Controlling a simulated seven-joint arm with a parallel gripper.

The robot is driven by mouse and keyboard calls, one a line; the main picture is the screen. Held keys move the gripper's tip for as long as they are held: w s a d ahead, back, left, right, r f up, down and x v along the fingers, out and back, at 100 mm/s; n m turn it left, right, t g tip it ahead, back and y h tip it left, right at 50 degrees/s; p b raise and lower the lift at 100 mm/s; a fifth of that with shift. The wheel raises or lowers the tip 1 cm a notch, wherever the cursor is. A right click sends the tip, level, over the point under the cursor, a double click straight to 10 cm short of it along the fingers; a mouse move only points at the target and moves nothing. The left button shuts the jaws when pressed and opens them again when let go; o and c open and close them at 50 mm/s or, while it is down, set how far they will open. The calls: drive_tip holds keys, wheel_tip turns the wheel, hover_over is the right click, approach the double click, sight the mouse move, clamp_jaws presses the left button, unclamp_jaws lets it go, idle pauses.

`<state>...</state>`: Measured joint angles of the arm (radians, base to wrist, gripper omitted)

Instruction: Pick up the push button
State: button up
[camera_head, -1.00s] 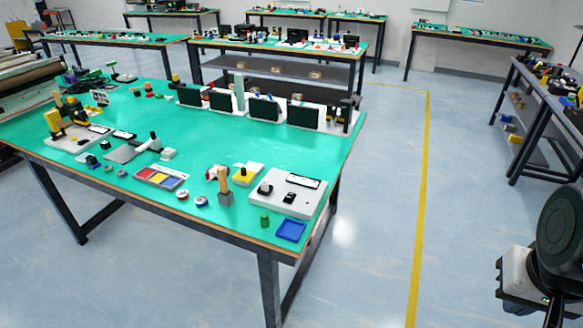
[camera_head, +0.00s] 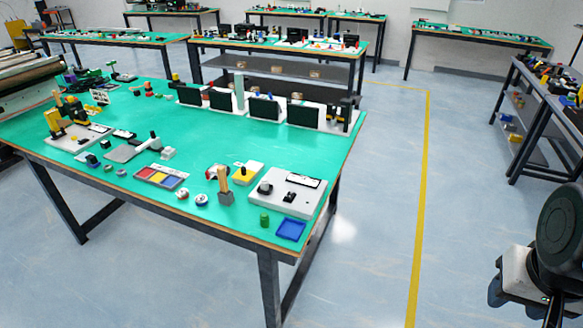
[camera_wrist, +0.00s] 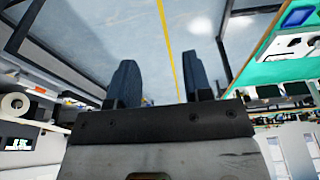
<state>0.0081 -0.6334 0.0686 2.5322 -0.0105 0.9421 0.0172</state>
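The green table (camera_head: 190,213) holds several small parts that could be the push button. Two small round pieces, one red and white (camera_head: 182,194) and one blue and white (camera_head: 201,199), lie near its front edge. A yellow block with a dark knob (camera_head: 246,174) sits behind them. I cannot tell which is the push button. In the wrist view my gripper (camera_wrist: 162,78) has its two dark fingers wide apart with only floor between them. It is away from the table, whose corner shows at the upper right. My arm is at the lower right in the head view.
A grey panel (camera_head: 310,206), a blue tray (camera_head: 291,230), a green cylinder (camera_head: 264,220) and a wooden-handled block (camera_head: 226,198) crowd the near right corner. Dark screens (camera_head: 264,109) stand at the back. The floor right of the table is open, with a yellow line (camera_head: 421,190).

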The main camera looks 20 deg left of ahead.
drive_tip(key=shift+o, duration=0.9)
drive_tip(key=w+a+m+g+y, duration=0.1)
drive_tip(key=w+a+m+y, duration=0.15)
drive_tip(key=w+a, duration=1.05)
drive_tip(key=w+a+m+g+y, duration=0.1)
drive_tip(key=w+a+m, duration=0.3)
drive_tip(key=w+a, duration=0.95)
drive_tip(key=w+a+f+m, duration=0.2)
drive_tip(key=w+a+f, duration=0.2)
drive_tip(key=a, duration=0.6)
drive_tip(key=w+a+f+m+g, duration=0.1)
drive_tip(key=w+a+f+m, duration=0.1)
drive_tip(key=w+a+f, duration=0.3)
drive_tip(key=w+a+f+m+g, duration=0.1)
drive_tip(key=w+a+f, duration=0.3)
drive_tip(key=a+f, duration=0.5)
drive_tip(key=a+m+y, duration=0.1)
drive_tip(key=a, duration=0.7)
drive_tip(key=shift+w+f+m, duration=0.15)
drive_tip(key=shift+f+m, duration=0.15)
drive_tip(key=shift+m, duration=0.05)
